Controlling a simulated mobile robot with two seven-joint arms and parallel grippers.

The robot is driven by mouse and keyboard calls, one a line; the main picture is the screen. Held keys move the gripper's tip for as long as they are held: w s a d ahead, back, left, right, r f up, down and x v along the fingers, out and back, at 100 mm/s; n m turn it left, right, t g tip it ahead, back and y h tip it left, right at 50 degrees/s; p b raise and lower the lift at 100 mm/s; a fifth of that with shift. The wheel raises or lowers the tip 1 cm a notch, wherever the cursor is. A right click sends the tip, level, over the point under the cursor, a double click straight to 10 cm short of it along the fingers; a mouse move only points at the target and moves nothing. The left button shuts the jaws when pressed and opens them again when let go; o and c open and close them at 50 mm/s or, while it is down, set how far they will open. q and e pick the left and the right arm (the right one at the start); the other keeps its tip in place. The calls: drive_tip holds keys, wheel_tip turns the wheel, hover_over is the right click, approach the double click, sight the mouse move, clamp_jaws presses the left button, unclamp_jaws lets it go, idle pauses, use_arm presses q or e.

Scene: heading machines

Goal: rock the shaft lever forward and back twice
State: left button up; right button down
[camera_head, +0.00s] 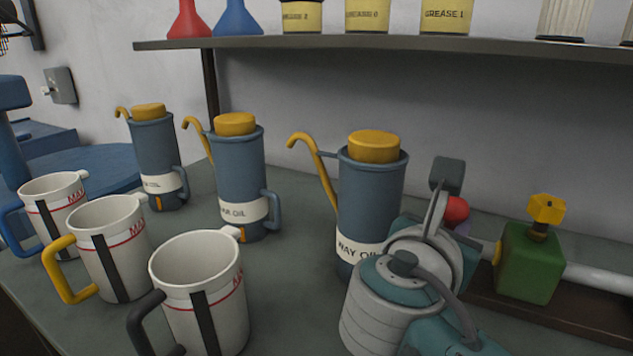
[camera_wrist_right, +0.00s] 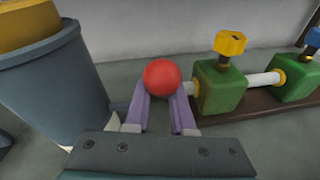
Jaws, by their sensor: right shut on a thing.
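The red ball knob (camera_head: 456,208) of the shaft lever shows at the right of the head view, partly behind my right wrist. In the right wrist view the red knob (camera_wrist_right: 161,77) sits between the purple fingertips of my right gripper (camera_wrist_right: 160,102), which is shut on it. The lever's rod is hidden. The pale shaft (camera_wrist_right: 262,80) runs through a green block (camera_wrist_right: 219,88) with a yellow knob on top, just right of the gripper. The green block (camera_head: 530,262) also shows in the head view. My left gripper is out of view.
A blue way oil can (camera_head: 370,200) stands close left of my right gripper, with two more cans (camera_head: 238,170) further left. Several white mugs (camera_head: 205,285) stand in front. A shelf (camera_head: 400,42) with jars and flasks hangs above. A brown base (camera_head: 560,325) lies under the shaft.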

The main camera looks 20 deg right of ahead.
drive_tip(key=r+y+p, duration=0.1)
drive_tip(key=p, duration=0.2)
drive_tip(key=w+d+r+g+p, duration=0.1)
drive_tip(key=p, duration=0.2)
drive_tip(key=shift+d+r+y, duration=0.15)
drive_tip(key=shift+r+y, duration=0.2)
drive_tip(key=shift+y, duration=0.05)
drive_tip(key=g+y+p, duration=0.1)
drive_tip(key=p, duration=0.1)
drive_tip(key=w+d+g+y+p, duration=0.1)
drive_tip(key=p, duration=0.2)
drive_tip(key=shift+w+d+r, duration=0.15)
drive_tip(key=shift+w+d, duration=0.1)
drive_tip(key=shift+d, duration=0.05)
drive_tip(key=shift+w+d+g+y+p, duration=0.4)
drive_tip(key=shift+d+y+p, duration=0.15)
drive_tip(key=shift+y+p, duration=0.15)
drive_tip(key=shift+w+d+f+n+g+y, duration=0.3)
drive_tip(key=shift+f+g+y, duration=0.1)
drive_tip(key=shift+f+y, duration=0.1)
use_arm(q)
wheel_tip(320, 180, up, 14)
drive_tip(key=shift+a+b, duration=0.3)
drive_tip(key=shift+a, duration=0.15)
use_arm(e)
drive_tip(key=shift+w+d+g+y, duration=0.2)
drive_tip(key=shift+d+g+y, duration=0.1)
drive_tip(key=shift+g+y, duration=0.1)
drive_tip(key=shift+f, duration=0.1)
